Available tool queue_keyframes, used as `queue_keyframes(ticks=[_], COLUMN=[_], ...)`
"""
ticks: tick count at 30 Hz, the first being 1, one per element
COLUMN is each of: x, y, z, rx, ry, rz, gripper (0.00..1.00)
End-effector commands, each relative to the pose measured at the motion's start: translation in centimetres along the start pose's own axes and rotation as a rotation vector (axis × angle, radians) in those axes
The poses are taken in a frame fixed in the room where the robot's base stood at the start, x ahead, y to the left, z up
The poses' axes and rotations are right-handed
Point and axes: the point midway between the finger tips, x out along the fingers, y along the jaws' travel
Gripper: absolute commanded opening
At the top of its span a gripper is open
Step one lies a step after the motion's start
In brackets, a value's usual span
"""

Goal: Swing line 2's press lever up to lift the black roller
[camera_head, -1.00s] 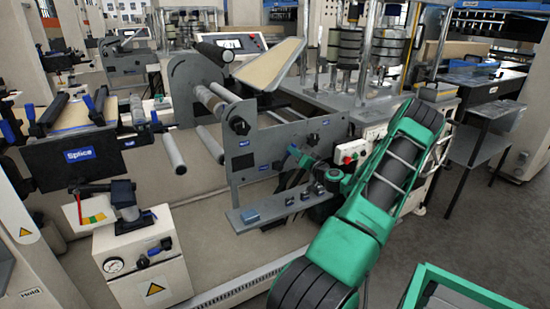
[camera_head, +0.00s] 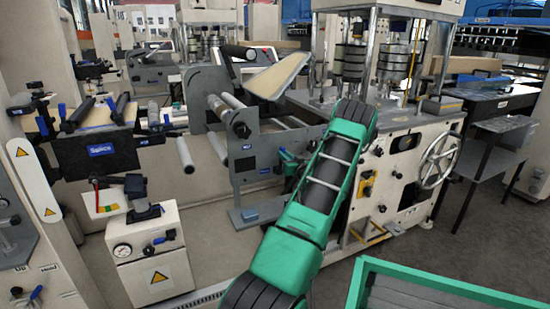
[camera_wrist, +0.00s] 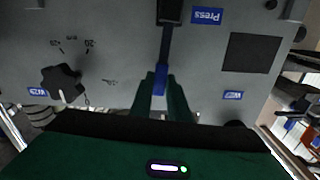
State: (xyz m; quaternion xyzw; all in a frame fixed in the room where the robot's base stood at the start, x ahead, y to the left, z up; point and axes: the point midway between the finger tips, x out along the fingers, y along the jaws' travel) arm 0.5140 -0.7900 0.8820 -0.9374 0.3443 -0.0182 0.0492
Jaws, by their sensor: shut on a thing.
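In the wrist view the press lever (camera_wrist: 166,45) is a dark bar with a blue grip (camera_wrist: 159,81), beside an upside-down blue "Press" label (camera_wrist: 207,16). It runs from the picture's top down to my gripper (camera_wrist: 160,84). My dark green fingers are shut on the blue grip, one on each side. The picture is upside down, so the grip lies above the lever's dark base. In the head view my gripper (camera_head: 287,158) is mostly hidden behind my arm, at the grey side plate (camera_head: 250,152). A black roller (camera_head: 240,52) shows above that machine; whether it is the lever's roller I cannot tell.
A black dial knob (camera_wrist: 62,82) and a dark rectangular opening (camera_wrist: 252,53) flank the lever on the grey panel. A white cabinet with a gauge (camera_head: 150,262) stands front left. A handwheel (camera_head: 438,160) is at right. A green-framed bin (camera_head: 430,285) is at the front right.

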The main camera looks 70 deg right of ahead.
Motion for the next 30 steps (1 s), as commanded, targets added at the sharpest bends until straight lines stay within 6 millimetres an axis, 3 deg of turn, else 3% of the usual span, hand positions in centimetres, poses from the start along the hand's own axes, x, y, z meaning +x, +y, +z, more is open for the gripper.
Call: queue_keyframes(ticks=[15,16,18,30], x=[-0.1,-0.1,-0.1,-1.1], y=[0.3,0.3,0.3,0.8], z=[0.1,0.1,0.1,0.0], rx=[-0.013,-0.013,-0.013,-0.014], ry=[-0.003,-0.003,-0.002,-0.002], rz=[0.001,0.000,0.001,0.010], gripper=[0.00,0.23,0.34,0.34])
